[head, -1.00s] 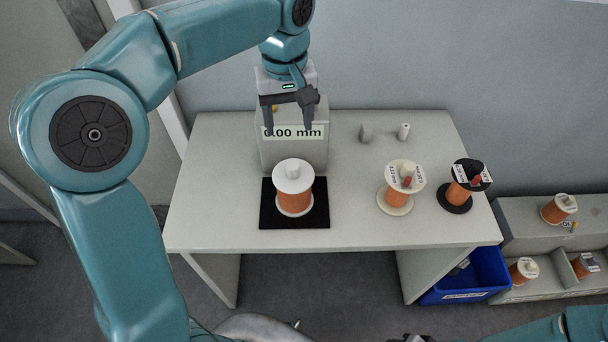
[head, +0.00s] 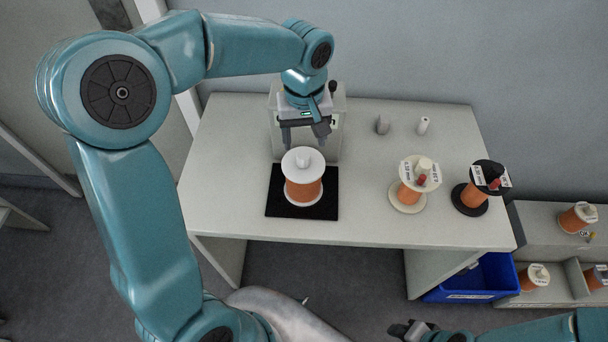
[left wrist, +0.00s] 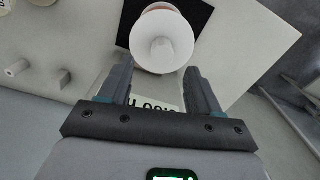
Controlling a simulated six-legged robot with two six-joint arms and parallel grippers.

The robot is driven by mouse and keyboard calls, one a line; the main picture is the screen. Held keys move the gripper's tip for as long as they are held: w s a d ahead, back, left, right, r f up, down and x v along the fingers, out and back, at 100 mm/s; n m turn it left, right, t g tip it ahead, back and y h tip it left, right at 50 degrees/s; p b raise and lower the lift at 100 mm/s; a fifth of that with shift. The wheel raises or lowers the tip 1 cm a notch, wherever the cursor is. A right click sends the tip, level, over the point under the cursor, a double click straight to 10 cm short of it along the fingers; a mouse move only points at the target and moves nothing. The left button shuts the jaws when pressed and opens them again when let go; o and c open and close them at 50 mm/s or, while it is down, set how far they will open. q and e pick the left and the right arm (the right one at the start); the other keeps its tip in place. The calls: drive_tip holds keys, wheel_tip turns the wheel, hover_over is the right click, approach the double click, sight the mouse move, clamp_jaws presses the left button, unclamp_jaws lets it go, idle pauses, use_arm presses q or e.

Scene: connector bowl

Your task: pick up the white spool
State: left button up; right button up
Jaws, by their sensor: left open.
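The white spool (head: 303,164) stands upright on a black mat (head: 287,206), with white flanges, a white knob on top and orange winding between. In the left wrist view the spool's white top (left wrist: 160,44) lies beyond the fingertips, roughly centred between them. My left gripper (head: 305,146) is open and empty, just behind and above the spool. It also shows in the left wrist view (left wrist: 161,75), fingers apart and not touching the spool. The right gripper (head: 406,330) is at the bottom edge, partly out of view; its jaws are unclear.
A grey gauge box (head: 334,140) stands behind the mat. A white-flanged spool (head: 411,192) and a black-flanged spool (head: 472,195) stand at the right. Small grey and white pieces sit at the back. A blue bin (head: 490,276) and a shelf (head: 520,222) of spools are beyond the table.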

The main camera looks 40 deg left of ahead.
sight(304, 153)
use_arm(q)
wheel_tip(304, 153, down, 5)
drive_tip(key=shift+s+r, duration=0.1)
drive_tip(key=shift+s+f, duration=0.1)
drive_tip(key=shift+f, duration=0.15)
clamp_jaws()
drive_tip(key=shift+r+p, duration=0.15)
drive_tip(key=shift+p, duration=0.15)
idle(1.0)
